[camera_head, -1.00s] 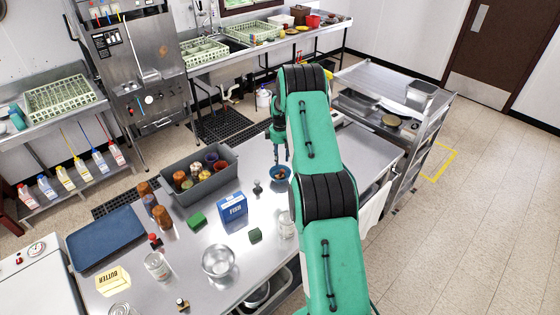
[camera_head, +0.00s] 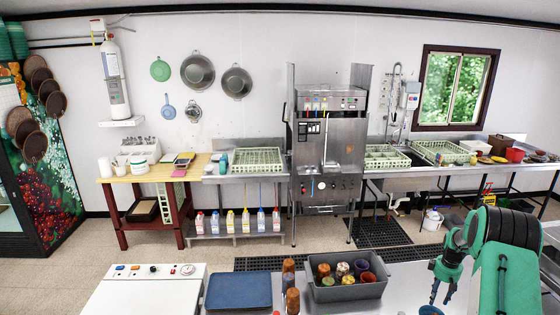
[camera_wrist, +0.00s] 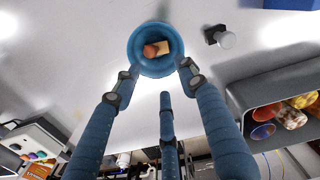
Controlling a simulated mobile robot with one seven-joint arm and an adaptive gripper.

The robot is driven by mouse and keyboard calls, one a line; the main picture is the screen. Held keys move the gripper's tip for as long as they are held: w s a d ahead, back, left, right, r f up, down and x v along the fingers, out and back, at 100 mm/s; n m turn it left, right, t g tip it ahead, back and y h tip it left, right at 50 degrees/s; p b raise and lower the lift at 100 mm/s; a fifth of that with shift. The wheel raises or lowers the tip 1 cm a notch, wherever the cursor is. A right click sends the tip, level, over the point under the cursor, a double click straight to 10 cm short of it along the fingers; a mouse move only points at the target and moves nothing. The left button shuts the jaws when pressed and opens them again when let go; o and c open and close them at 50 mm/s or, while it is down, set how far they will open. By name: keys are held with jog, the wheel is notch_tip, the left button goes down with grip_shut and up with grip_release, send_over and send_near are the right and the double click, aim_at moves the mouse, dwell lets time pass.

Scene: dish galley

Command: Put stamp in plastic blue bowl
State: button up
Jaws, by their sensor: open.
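The blue bowl (camera_wrist: 155,68) is in the wrist view, just beyond my fingertips. Inside it lie a reddish-brown rounded piece (camera_wrist: 151,51) and a tan block-like piece (camera_wrist: 163,47); I cannot tell whether they are one object or two, or whether this is the stamp. In the head view only the bowl's rim (camera_head: 431,310) shows at the bottom edge. A small dark object with a pale round knob (camera_wrist: 226,39) stands on the table right of the bowl; I cannot tell what it is. My gripper (camera_wrist: 158,76) has its fingers spread and empty, also seen in the head view (camera_head: 440,290).
A grey bin (camera_head: 346,290) of cups stands left of my arm, with a blue tray (camera_head: 239,291) farther left. A white appliance (camera_head: 146,292) is at lower left. Counters with dish racks (camera_head: 257,160) and a dishwasher (camera_head: 328,150) line the back wall.

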jog(key=a+r+m+t+b, duration=0.1)
jog(key=a+r+b, duration=0.4)
jog(key=a+r, duration=1.25)
jog(key=s+a+r+m+t+b, duration=0.1)
jog(key=s+a+r+b, duration=0.4)
jog(key=s+a+r, duration=0.75)
jog(key=s+a+r+m+t+b, duration=0.1)
jog(key=s+a+b, duration=0.1)
jog(key=s+a, duration=0.5)
jog(key=s+a+r+t+b, duration=0.1)
jog(key=s+a+r+b, duration=0.15)
jog(key=s+a, duration=0.35)
jog(key=s+a+f+b, duration=0.2)
jog(key=s+a+f, duration=0.2)
jog(key=s, duration=0.5)
jog(key=s+a+f+m+t+b, duration=0.1)
jog(key=s+a+f+b, duration=0.2)
jog(key=s, duration=0.6)
jog(key=shift+a+f, duration=0.35)
jog(key=shift+a, duration=0.2)
jog(key=shift+f, duration=0.1)
